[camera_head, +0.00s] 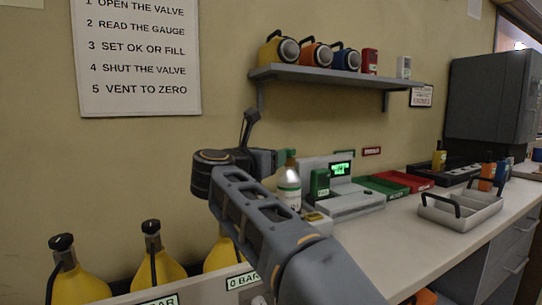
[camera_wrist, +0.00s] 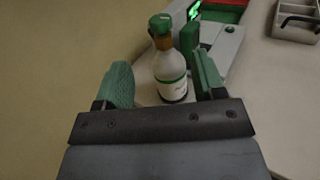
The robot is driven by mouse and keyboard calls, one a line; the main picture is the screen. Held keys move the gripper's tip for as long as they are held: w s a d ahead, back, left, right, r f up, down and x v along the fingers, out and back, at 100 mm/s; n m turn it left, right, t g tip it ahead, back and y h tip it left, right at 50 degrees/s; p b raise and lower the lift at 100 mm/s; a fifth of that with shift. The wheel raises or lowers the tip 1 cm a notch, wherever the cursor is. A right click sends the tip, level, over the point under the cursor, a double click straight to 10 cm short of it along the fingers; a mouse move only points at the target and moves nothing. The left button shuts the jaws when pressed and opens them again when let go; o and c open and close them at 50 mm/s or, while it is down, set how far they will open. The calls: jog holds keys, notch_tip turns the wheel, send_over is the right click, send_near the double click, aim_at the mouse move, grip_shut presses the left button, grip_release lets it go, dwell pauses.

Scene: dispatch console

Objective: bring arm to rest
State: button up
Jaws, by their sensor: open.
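My arm reaches across the lower middle of the head view, bent up at the elbow. My gripper (camera_head: 268,158) is partly hidden there behind my own wrist. In the wrist view my gripper (camera_wrist: 161,64) shows two green fingers spread apart with nothing pinched. A white bottle (camera_wrist: 171,78) with a green band and green cap stands upright beyond and between the fingers in that view, with a gap on each side. The bottle (camera_head: 289,187) also shows in the head view on the counter, close to the gripper.
A grey instrument with a lit green display (camera_head: 340,169) and a green block (camera_head: 320,182) stand right of the bottle. Green and red trays (camera_head: 408,180) and a grey carrier (camera_head: 462,212) lie further right. A shelf (camera_head: 330,74) hangs above. Yellow cylinders (camera_head: 160,268) stand lower left.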

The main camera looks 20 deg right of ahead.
dwell(0.4)
notch_tip(320, 180, up, 10)
jog(key=w+a+n+t+y+p, duration=0.25)
jog(key=n+t+y+p, duration=0.35)
jog(key=n+p, duration=0.6)
jog(key=s+a+f+n+y+p, duration=0.1)
jog(key=a+n+y+p, duration=0.3)
jog(key=n, duration=0.5)
jog(key=s+a+f+n+y+p, duration=0.1)
jog(key=s+n+y+p, duration=0.1)
jog(key=n+y, duration=0.5)
jog(key=s+d+f+n+g+h+p, duration=0.1)
jog(key=s+d+f+n+g+p, duration=0.1)
jog(key=s+f+n+g+p, duration=0.4)
jog(key=s+d+f+n+g+h+p, duration=0.2)
jog(key=s+f+n+g+p, duration=0.4)
jog(key=s+f+n, duration=0.4)
jog(key=s+n+g, duration=0.1)
jog(key=s+n, duration=0.1)
jog(key=s, duration=0.3)
jog(key=shift+g+p, duration=0.3)
jog(key=shift+g, duration=0.1)
